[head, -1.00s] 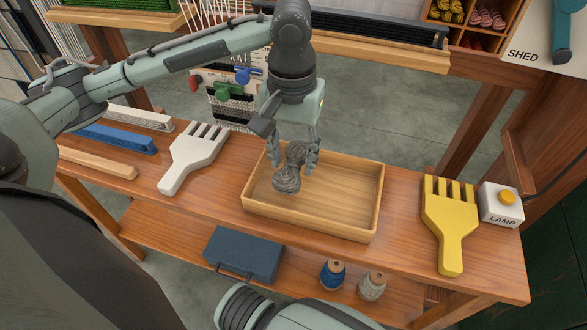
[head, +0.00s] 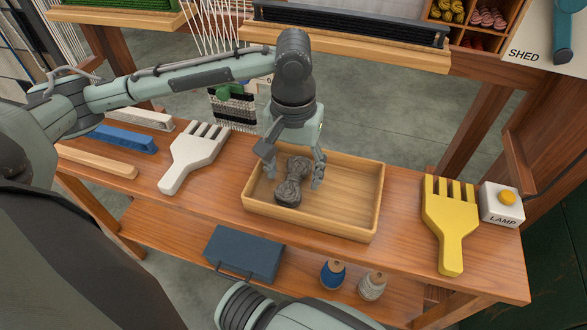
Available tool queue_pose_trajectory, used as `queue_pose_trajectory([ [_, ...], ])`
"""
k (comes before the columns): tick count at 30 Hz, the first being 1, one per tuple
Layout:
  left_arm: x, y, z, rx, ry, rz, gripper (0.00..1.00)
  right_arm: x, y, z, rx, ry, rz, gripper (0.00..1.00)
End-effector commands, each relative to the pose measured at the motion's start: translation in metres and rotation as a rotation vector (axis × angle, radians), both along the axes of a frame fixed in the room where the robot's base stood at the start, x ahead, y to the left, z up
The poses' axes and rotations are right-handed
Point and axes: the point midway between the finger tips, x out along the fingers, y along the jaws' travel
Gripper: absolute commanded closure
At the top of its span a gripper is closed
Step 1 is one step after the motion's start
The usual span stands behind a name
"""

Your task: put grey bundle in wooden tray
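The grey bundle (head: 290,184), a twisted skein, lies in the left part of the wooden tray (head: 337,230) on the bench. My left gripper (head: 294,178) is over the tray with its fingers spread, one on each side of the bundle. A gap shows between the right finger and the bundle; contact at the left finger is hard to tell. Part of my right arm shows at the bottom edge, but its gripper is out of view.
A white comb (head: 194,157) lies left of the tray, with a blue bar (head: 122,138) and a wooden bar (head: 97,162) beyond. A yellow comb (head: 450,222) and a lamp button box (head: 501,205) are at the right. The tray's right half is empty.

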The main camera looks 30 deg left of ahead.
Motion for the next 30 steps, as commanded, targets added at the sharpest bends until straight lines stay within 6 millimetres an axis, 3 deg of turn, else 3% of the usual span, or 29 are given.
queue_pose_trajectory([
  [6,0.000,0.000,0.002,-0.001,-0.001,-0.001,0.37,-0.002,0.000,-0.001,0.000,0.003,0.000,0.60],
  [10,0.001,0.000,0.013,0.000,-0.003,-0.001,0.37,-0.002,0.000,-0.001,0.000,0.003,0.000,0.60],
  [22,0.001,-0.001,0.096,-0.002,-0.006,-0.002,0.37,-0.001,0.000,0.000,0.000,0.002,0.000,0.60],
  [30,0.000,0.000,0.122,0.001,-0.001,-0.001,0.37,0.000,0.000,0.000,0.000,-0.001,0.000,0.60],
])
